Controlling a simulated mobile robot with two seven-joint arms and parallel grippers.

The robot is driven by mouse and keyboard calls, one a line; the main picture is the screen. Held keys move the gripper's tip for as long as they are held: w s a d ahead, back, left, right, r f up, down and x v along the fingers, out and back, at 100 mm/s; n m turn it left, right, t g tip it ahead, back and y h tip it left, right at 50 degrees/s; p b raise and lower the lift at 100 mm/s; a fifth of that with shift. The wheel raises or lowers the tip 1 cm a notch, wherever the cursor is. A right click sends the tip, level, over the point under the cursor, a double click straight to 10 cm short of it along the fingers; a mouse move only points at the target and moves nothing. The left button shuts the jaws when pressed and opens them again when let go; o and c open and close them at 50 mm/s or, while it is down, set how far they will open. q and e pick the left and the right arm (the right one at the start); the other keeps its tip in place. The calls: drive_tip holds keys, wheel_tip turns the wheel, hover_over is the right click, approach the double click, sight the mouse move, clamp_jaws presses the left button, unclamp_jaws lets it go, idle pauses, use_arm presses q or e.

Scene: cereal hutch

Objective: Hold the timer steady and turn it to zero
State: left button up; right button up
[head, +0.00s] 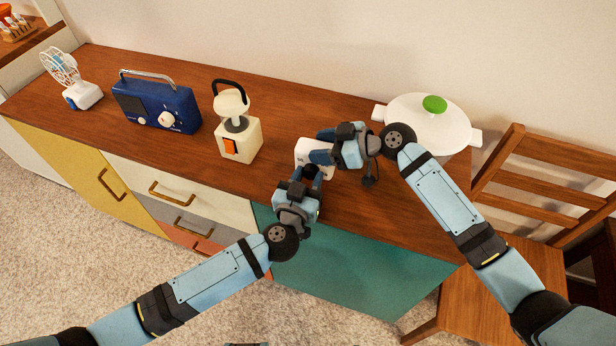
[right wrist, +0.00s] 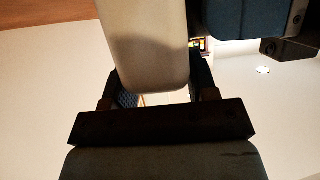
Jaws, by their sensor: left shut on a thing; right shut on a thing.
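The white timer (head: 303,146) stands on the wooden sideboard top, near its front edge, largely hidden by my grippers. My left gripper (head: 309,176) reaches it from the front and is shut on its near side. My right gripper (head: 318,146) comes from the right and is shut on the timer. In the right wrist view, a pale, round-cornered block (right wrist: 145,45) sits between the right fingers. I cannot tell which part of the timer it is. The dial's setting is not visible.
A cream appliance with a black handle (head: 240,139) stands left of the timer. A blue radio (head: 158,103) and a fan (head: 83,95) are farther left. A white pot (head: 426,118) with a green knob stands right. A wooden chair (head: 545,185) is beside the sideboard (head: 365,212).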

use_arm(q)
drive_tip(key=shift+n, duration=0.7)
drive_tip(key=o, duration=0.9)
drive_tip(key=v, duration=1.2)
